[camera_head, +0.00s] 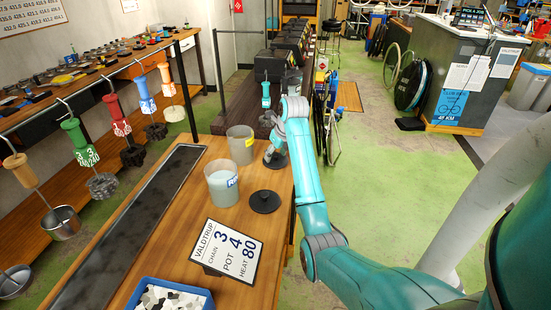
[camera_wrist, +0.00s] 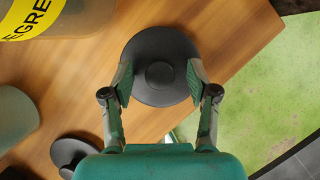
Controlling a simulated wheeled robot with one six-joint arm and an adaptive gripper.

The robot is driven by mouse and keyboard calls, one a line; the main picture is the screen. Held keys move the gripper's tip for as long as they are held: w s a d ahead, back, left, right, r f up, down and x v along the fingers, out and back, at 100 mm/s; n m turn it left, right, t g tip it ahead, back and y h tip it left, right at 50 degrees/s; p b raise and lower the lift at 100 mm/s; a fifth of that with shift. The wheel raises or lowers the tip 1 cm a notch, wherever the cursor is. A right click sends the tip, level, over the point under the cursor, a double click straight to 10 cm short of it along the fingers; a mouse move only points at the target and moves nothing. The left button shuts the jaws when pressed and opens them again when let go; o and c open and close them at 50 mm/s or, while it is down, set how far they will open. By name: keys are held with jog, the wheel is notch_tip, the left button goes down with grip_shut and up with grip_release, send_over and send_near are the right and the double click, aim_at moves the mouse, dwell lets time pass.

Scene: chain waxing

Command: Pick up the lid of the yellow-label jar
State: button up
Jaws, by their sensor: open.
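The yellow-label jar (camera_head: 240,152) stands on the wooden bench, with no lid on it. In the wrist view its yellow label (camera_wrist: 22,17) shows at the upper left. A round dark lid with a central knob (camera_wrist: 160,43) lies on the bench near its edge, just right of that jar in the head view. My gripper (camera_wrist: 159,80) is open over this lid, a finger on each side of the knob. I cannot tell whether the fingers touch it.
A jar with a blue label (camera_head: 220,190) stands nearer on the bench. A second dark lid (camera_head: 265,201) lies beside it. A sign card (camera_head: 226,252) and a blue tray (camera_head: 135,292) are closer. A long dark trough (camera_head: 130,230) runs along the left.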

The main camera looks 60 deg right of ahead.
jog(key=shift+c, duration=0.3)
grip_shut()
jog(key=shift+r, duration=0.15)
